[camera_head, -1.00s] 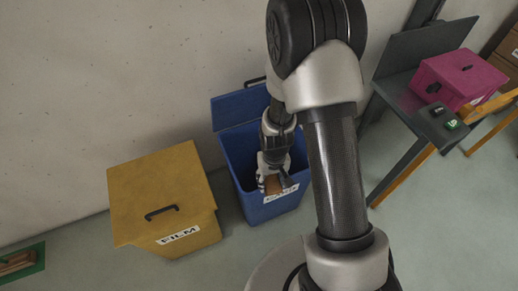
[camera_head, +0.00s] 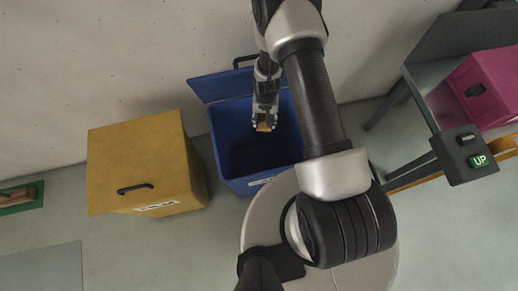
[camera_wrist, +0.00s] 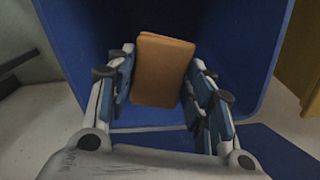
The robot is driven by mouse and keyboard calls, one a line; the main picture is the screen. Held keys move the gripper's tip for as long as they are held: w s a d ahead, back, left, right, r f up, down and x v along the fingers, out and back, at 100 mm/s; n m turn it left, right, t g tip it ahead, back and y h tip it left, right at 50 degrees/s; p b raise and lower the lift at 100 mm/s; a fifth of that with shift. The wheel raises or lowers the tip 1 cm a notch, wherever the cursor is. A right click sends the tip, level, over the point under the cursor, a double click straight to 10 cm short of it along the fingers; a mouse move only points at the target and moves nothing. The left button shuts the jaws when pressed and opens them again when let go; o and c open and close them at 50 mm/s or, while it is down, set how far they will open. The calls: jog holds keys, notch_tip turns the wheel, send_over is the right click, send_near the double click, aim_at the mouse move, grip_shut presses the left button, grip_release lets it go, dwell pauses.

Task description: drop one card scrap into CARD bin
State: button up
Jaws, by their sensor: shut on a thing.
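A brown card scrap (camera_wrist: 162,70) is held between the two fingers of my gripper (camera_wrist: 160,90). In the head view the gripper (camera_head: 264,122) is over the open blue bin (camera_head: 238,188), with the scrap (camera_head: 264,127) at its fingertips. The bin's lid (camera_head: 222,85) is swung up towards the wall. The bin's front label shows only in part and cannot be read now. In the wrist view the blue bin walls (camera_wrist: 238,50) surround the scrap.
A closed yellow bin (camera_head: 140,150) with a FILM label stands left of the blue bin. A grey bench with a magenta box (camera_head: 485,85) and a control box with an UP button (camera_head: 480,161) is at the right. A green tray (camera_head: 20,195) lies far left.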

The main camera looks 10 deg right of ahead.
notch_tip(320, 180, down, 5)
jog(key=shift+w+d+r+b, duration=0.1)
jog(key=shift+r+b, duration=0.1)
jog(key=shift+b, duration=1)
jog(key=o, duration=0.9)
jog(key=shift+o, duration=0.2)
notch_tip(320, 180, up, 12)
jog(key=shift+r, duration=0.1)
